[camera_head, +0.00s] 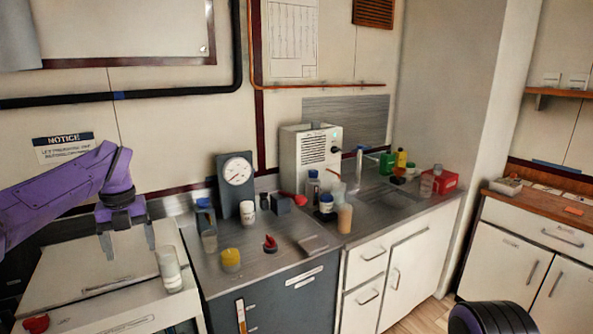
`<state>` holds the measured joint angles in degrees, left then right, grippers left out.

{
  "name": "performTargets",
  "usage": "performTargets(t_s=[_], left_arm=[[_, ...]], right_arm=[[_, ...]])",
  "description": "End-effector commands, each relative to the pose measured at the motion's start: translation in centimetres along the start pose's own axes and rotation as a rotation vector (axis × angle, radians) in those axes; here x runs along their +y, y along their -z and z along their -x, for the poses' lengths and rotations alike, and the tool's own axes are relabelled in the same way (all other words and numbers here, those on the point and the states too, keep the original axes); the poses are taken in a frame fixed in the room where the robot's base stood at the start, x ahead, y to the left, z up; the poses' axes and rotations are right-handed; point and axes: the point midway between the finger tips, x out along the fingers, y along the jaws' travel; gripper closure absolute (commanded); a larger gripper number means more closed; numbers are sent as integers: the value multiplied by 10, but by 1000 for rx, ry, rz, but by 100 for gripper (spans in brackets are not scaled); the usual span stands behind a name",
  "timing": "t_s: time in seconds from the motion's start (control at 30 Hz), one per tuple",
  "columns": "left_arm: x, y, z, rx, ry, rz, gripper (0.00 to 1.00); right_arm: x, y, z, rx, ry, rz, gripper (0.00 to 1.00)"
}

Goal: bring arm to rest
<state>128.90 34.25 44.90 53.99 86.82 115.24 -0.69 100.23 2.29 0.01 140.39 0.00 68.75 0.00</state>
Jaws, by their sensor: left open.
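My left arm (55,198) is purple and comes in from the left. My left gripper (128,240) points down with its two fingers spread apart and nothing between them. It hangs over the white bench (95,262) on the left. A clear beaker with pale contents (170,272) stands just right of and below the gripper, apart from its fingers in the picture. My right gripper is not in view.
A dark cabinet top holds a dial gauge (237,171), a yellow-topped jar (231,260), a red item (270,244) and a white jar (247,212). Bottles surround the sink (392,196) further right. A ribbed black round thing (490,318) shows at the bottom right.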

Motion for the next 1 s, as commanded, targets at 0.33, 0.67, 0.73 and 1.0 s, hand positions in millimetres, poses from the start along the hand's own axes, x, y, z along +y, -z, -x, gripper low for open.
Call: performTargets(t_s=[0.33, 0.67, 0.73, 1.0], left_arm=[[4, 6, -66, -48, -277, -167, 19], [6, 30, -189, -132, -786, -697, 19], [7, 45, -229, -145, -919, -926, 19], [28, 174, -382, -99, -1108, -2035, 19]], right_arm=[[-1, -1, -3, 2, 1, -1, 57], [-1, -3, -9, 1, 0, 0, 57], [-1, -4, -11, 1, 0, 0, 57], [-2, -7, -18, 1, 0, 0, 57]])
